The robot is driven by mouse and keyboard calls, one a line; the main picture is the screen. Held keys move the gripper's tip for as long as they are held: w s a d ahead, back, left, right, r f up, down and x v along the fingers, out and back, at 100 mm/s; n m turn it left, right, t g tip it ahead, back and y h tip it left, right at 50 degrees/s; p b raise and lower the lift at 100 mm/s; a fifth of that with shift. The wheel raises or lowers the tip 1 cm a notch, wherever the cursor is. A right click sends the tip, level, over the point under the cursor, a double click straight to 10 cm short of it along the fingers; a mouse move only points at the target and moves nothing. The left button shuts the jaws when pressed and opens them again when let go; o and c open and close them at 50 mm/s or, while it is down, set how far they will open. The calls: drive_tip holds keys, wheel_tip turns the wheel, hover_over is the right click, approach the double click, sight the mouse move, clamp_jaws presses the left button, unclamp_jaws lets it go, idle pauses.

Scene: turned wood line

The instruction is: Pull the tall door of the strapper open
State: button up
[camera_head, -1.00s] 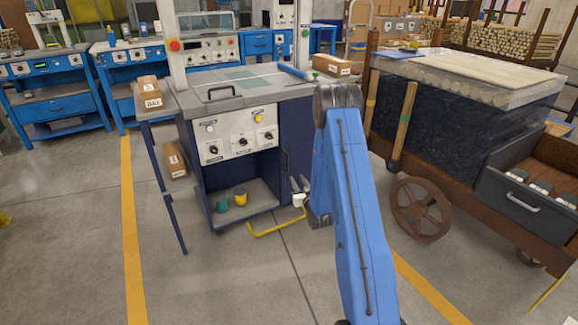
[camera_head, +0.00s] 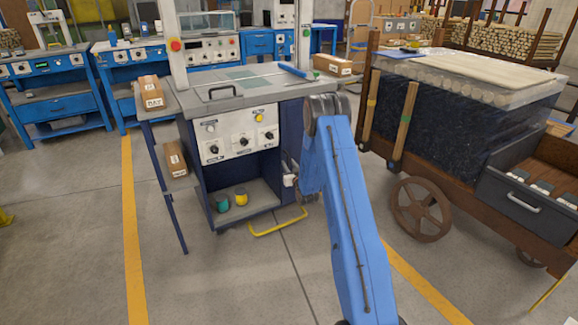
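The strapper (camera_head: 262,81) stands in the middle, with a grey top, a white control panel and an open bay below. Its tall dark blue door (camera_head: 291,124) is on the right side, seen at a steep angle and partly hidden behind my arm. It looks closed. My gripper (camera_head: 289,172) is at the door's front edge, about halfway down, where a slim handle showed earlier. The handle is now hidden by the gripper. The fingers are small and overlap the door, so I cannot tell whether they hold the handle.
A yellow floor bar (camera_head: 278,222) sticks out at the strapper's foot. A wooden cart (camera_head: 459,193) with wheels stands close on the right. A side shelf (camera_head: 157,109) with cartons is on the left. The floor in front is clear.

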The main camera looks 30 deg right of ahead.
drive_tip(key=shift+w, duration=0.1)
clamp_jaws()
